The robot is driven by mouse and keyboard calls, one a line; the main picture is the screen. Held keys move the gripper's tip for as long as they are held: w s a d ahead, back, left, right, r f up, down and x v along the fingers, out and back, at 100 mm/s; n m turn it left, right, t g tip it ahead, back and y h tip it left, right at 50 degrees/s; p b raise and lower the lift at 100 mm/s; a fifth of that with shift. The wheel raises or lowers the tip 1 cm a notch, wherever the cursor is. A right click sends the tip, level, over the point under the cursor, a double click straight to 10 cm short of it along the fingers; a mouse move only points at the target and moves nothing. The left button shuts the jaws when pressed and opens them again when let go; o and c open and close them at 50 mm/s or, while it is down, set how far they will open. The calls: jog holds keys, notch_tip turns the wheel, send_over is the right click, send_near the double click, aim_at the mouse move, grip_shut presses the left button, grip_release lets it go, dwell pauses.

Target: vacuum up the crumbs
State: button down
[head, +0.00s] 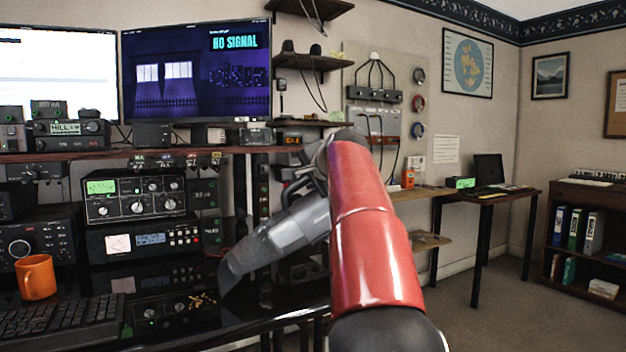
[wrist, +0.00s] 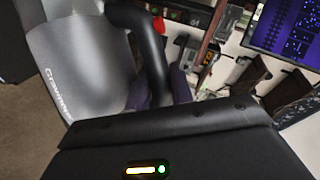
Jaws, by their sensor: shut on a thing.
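A grey handheld vacuum (head: 290,232) hangs from my gripper (head: 303,182) over the right part of the black desk (head: 285,318). Its nozzle slants down to the left, with the tip close to the desk top; I cannot tell if it touches. Yellowish crumbs (head: 203,300) lie on the desk just left of the nozzle tip. My gripper is shut on the vacuum's handle; my red arm partly hides the grip in the head view. In the wrist view the vacuum's grey body (wrist: 80,65) with lettering and its dark curved handle (wrist: 150,55) show close up.
A black keyboard (head: 62,322) and an orange mug (head: 37,277) stand on the desk's left. Radio sets (head: 135,195) and a shelf (head: 150,152) with monitors (head: 196,72) rise behind the crumbs. A side table (head: 490,196) stands at the right, with open floor before it.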

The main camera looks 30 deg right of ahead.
jog(key=shift+r, duration=0.2)
jog(key=shift+s+a, duration=0.1)
jog(key=shift+a, duration=2.65)
notch_tip(320, 180, up, 8)
jog(key=p, duration=0.3)
